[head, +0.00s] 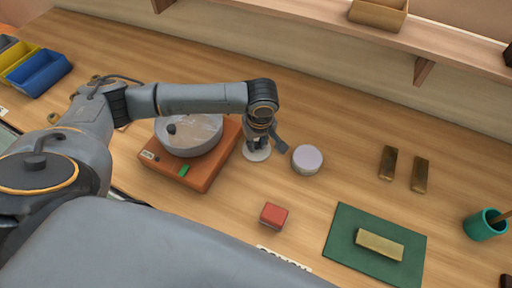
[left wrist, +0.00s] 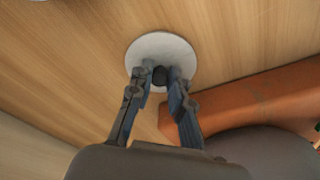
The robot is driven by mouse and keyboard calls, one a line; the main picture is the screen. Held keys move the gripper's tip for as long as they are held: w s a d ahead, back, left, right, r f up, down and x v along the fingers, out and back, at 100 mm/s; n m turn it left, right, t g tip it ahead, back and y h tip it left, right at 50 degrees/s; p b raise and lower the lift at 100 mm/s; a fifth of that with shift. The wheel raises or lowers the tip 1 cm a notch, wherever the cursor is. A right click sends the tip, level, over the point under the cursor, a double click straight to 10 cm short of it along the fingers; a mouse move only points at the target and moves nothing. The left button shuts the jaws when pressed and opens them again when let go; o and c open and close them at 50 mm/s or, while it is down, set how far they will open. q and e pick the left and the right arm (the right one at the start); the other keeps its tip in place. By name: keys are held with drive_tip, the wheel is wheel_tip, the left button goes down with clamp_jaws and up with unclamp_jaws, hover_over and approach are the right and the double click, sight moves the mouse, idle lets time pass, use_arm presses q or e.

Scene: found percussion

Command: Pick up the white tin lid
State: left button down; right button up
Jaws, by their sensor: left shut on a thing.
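The white tin lid (head: 256,154) is a small pale disc under my left gripper (head: 261,142), beside the orange-brown box. In the left wrist view the lid (left wrist: 160,47) shows as a round white disc with a dark knob (left wrist: 159,76) at its near side. My left gripper (left wrist: 160,80) has its two fingers closed on this knob, one on each side. The fingers hide part of the lid. I cannot tell whether the lid touches the table or is just above it. My right gripper is in neither view.
The orange-brown box (head: 205,174) with a grey round top (head: 194,138) stands left of the lid. A pale round tin (head: 307,160) is close on the right.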

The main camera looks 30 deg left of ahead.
use_arm(q)
drive_tip(key=shift+s+f, duration=0.35)
drive_tip(key=shift+f, duration=0.05)
drive_tip(key=shift+r, duration=0.1)
